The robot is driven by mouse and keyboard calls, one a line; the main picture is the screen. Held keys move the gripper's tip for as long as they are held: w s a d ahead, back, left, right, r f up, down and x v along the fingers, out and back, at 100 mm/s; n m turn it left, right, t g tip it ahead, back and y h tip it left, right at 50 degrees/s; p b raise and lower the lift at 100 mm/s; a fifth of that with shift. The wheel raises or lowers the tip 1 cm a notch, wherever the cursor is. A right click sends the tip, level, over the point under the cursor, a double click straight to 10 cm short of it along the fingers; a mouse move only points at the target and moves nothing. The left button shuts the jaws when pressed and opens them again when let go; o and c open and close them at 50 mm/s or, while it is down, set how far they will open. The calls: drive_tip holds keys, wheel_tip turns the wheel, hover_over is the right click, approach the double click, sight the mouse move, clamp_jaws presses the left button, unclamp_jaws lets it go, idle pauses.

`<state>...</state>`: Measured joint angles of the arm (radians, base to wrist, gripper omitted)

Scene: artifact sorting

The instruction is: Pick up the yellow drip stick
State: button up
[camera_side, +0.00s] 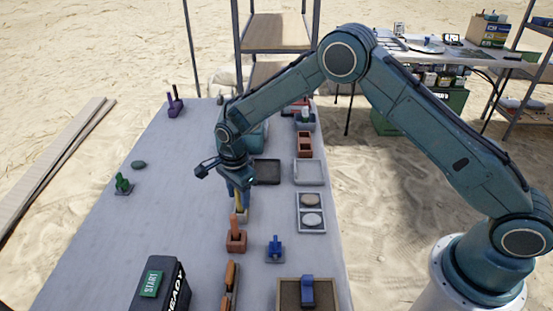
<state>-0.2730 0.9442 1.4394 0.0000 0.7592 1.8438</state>
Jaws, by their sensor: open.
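The yellow drip stick (240,204) stands on the grey table in a small pale base (241,215). My gripper (238,192) points down directly over it, with its fingers at the stick's upper part. The jaws are open. The gripper hides the top of the stick, and I cannot tell whether a finger touches it.
An orange stick in a brown base (236,240) stands close in front of the gripper. A blue piece (275,249), a tray with two stones (311,227), a black tray (266,180) and a START box (163,280) are nearby. The table's left middle is mostly clear.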

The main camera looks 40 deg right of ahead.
drive_tip(key=shift+f, duration=0.75)
clamp_jaws()
